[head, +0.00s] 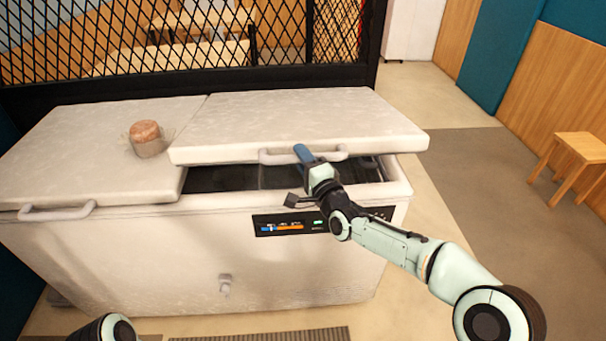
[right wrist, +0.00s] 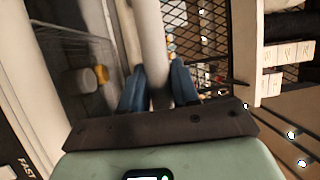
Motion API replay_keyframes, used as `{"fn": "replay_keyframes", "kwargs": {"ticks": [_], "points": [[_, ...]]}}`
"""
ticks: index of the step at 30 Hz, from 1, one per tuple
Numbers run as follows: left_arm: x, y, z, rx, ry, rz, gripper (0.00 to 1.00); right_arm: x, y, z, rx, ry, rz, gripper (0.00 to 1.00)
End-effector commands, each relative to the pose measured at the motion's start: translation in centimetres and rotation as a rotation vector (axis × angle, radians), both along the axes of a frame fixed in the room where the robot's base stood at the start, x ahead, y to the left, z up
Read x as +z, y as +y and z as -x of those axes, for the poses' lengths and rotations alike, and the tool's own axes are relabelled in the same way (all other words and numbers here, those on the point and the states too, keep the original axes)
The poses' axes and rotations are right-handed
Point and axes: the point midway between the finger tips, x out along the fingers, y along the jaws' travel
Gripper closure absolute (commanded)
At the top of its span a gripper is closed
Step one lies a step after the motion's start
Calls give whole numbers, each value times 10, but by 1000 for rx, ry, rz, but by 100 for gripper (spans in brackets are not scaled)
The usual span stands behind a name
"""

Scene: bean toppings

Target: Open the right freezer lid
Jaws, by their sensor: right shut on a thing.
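The white chest freezer (head: 180,260) has two lids. The right lid (head: 290,115) is raised a little at its front, with a dark gap under it. Its handle (head: 275,158) is a pale bar on the front edge. My right gripper (head: 304,154) is shut on this handle, and in the right wrist view the blue fingers (right wrist: 158,88) sit on both sides of the bar (right wrist: 150,40). The left lid (head: 85,155) lies closed, with its own handle (head: 57,213). My left gripper is out of view.
A wrapped pinkish-brown round item (head: 147,138) sits on the left lid near the right lid's edge. A black mesh partition (head: 180,80) stands behind the freezer. A wooden stool (head: 578,150) is at the right, with open floor between.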

Motion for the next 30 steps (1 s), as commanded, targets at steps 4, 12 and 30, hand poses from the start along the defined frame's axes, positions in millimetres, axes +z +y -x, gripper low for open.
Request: {"fn": "replay_keyframes", "kwargs": {"ticks": [4, 12, 30], "points": [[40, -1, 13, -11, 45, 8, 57, 59, 0, -13, -1, 54, -5, 100], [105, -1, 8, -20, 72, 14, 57, 133, 1, -43, 0, 174, -5, 100], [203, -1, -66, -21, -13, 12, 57, 227, 0, -106, -2, 272, 0, 100]]}}
